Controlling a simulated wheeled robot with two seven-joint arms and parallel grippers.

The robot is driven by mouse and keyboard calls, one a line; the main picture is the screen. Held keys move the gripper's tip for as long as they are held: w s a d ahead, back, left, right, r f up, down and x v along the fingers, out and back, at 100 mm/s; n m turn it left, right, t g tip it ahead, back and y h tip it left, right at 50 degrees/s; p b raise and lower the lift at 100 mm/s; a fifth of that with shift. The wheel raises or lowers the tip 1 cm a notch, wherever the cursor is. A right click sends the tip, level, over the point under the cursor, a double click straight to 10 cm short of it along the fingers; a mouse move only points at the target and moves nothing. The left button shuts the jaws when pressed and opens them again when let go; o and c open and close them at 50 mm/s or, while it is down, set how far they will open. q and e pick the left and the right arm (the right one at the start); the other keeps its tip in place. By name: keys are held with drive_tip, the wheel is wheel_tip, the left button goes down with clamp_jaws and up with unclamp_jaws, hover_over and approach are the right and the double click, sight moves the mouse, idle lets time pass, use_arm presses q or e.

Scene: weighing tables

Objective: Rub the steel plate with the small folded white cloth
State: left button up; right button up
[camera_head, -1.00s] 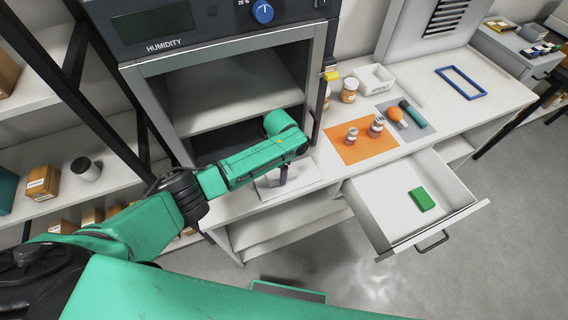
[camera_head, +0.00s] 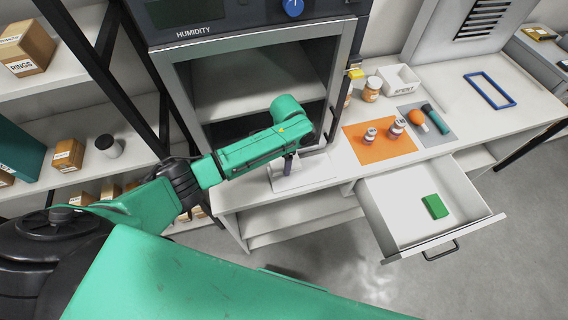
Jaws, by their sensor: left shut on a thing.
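The steel plate (camera_head: 318,172) is a pale, flat square on the white worktop, in front of the dark humidity cabinet. My left gripper (camera_head: 288,168) points down over the plate's left part, its dark fingers at or just above the surface. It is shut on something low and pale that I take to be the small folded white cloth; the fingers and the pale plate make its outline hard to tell. My left forearm hides part of the area behind. My right gripper is not in view.
The open humidity cabinet (camera_head: 262,75) stands behind the arm. An orange mat (camera_head: 372,155) with small jars lies right of the plate. An open drawer (camera_head: 405,225) holding a green block (camera_head: 435,206) juts out at the front. A white tray (camera_head: 402,82) stands farther back.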

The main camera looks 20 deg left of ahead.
use_arm(q)
drive_tip(key=shift+r, duration=1)
drive_tip(key=shift+r, duration=1.5)
